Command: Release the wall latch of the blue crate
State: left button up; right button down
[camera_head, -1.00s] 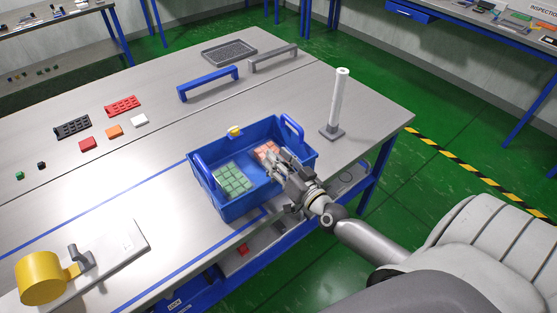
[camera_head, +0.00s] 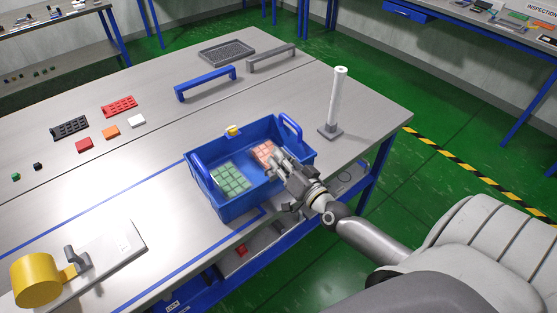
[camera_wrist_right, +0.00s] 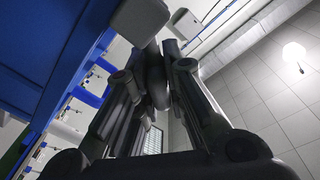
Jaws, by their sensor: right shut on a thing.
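The blue crate (camera_head: 240,205) stands upright on the table near its front edge. It has raised blue end handles, and it holds green blocks (camera_head: 230,180) and salmon blocks (camera_head: 264,152). My right gripper (camera_head: 278,163) is at the crate's near wall, toward its right end, and covers that part of the wall. In the wrist view its fingers (camera_wrist_right: 155,75) are shut on a dark grey piece close beside the blue wall (camera_wrist_right: 45,60). This looks like the wall latch, but the fingers mostly hide it. My left gripper is not in view.
A yellow piece (camera_head: 232,130) shows at the crate's far wall. A white post (camera_head: 335,100) stands right of the crate. A blue handle bar (camera_head: 206,84) and a grey one (camera_head: 271,57) lie behind. A yellow cylinder (camera_head: 36,280) is at front left.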

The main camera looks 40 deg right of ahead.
jog(key=c, duration=1.5)
grip_release()
jog(key=s, duration=1.2)
jog(key=shift+d, duration=0.15)
